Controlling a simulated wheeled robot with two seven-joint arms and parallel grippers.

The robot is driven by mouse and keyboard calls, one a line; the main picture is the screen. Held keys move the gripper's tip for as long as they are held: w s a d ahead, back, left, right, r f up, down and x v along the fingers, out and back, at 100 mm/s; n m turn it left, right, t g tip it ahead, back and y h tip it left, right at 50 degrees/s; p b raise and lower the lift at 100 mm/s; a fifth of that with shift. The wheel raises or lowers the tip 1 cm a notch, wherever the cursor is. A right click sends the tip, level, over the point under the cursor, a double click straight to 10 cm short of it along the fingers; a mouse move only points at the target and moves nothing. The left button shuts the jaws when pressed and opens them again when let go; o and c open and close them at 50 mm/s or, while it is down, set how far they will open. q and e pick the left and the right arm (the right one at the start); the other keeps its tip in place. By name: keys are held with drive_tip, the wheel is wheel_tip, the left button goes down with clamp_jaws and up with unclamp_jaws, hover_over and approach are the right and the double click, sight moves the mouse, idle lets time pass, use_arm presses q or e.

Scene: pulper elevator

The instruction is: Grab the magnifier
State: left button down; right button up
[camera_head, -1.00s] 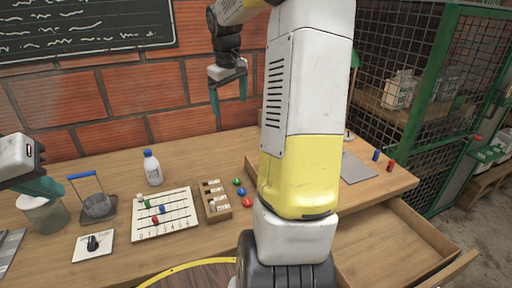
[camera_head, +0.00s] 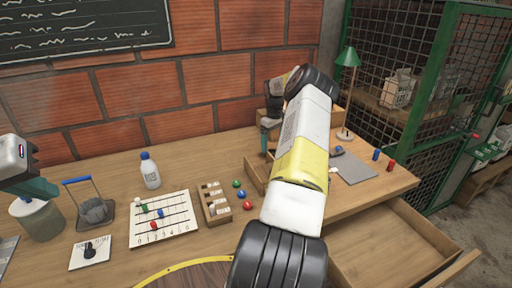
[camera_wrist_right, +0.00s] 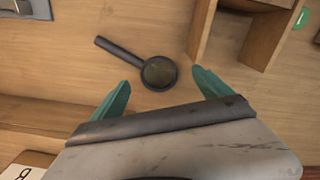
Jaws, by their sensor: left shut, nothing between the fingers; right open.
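The magnifier (camera_wrist_right: 158,73) lies flat on a wooden surface in the right wrist view. Its dark round frame is toward me and its dark handle points to the upper left. My right gripper (camera_wrist_right: 163,92) is open, with its teal fingers to either side of the lens end and apart from it. I cannot tell how high the gripper is above it. In the head view the right gripper (camera_head: 266,138) is at the back of the table, partly hidden, and I cannot make out the magnifier. My left gripper (camera_head: 38,188) is shut and empty at the left edge.
A wooden box (camera_head: 254,172) stands beside the right gripper; wooden walls (camera_wrist_right: 203,30) show right of the magnifier. A green lamp (camera_head: 347,58) and grey mat (camera_head: 357,170) are farther right. The open drawer (camera_head: 385,245) is at front right. A bottle (camera_head: 150,170) stands left.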

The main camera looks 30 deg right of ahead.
sight(273, 154)
drive_tip(key=f, duration=0.5)
drive_tip(key=shift+w+d, duration=0.2)
drive_tip(key=shift+d, duration=0.05)
drive_tip(key=shift+r, duration=0.1)
drive_tip(key=c, duration=1.5)
drive_tip(key=shift+r, duration=0.15)
